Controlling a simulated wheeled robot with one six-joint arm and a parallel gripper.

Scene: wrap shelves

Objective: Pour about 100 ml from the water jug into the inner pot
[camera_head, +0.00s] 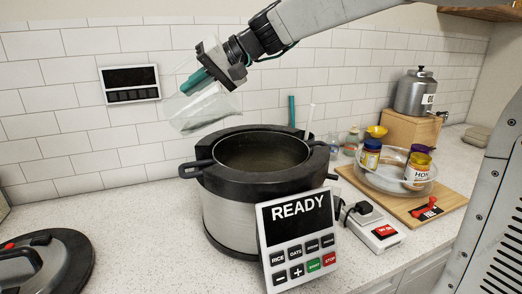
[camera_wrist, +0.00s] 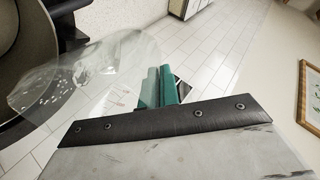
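The clear water jug (camera_head: 208,112) is tilted in the air above and left of the cooker, with its lower edge near the pot's left rim. My gripper (camera_head: 203,76) is at its upper side, closed around what looks like the teal handle. The jug also shows in the wrist view (camera_wrist: 90,72), with small bright specks in its wall. No stream of water is visible, and its water level is hard to tell. The inner pot (camera_head: 262,152) sits open inside the large cooker (camera_head: 228,208). Its inside is dark, and I cannot tell its contents.
The cooker's panel (camera_head: 297,240) reads READY. The round lid (camera_head: 40,268) lies at the left. A glass bowl with jars (camera_head: 395,172) stands on a wooden board at the right, near a power strip (camera_head: 375,228). A dark display (camera_head: 130,83) hangs on the tiled wall.

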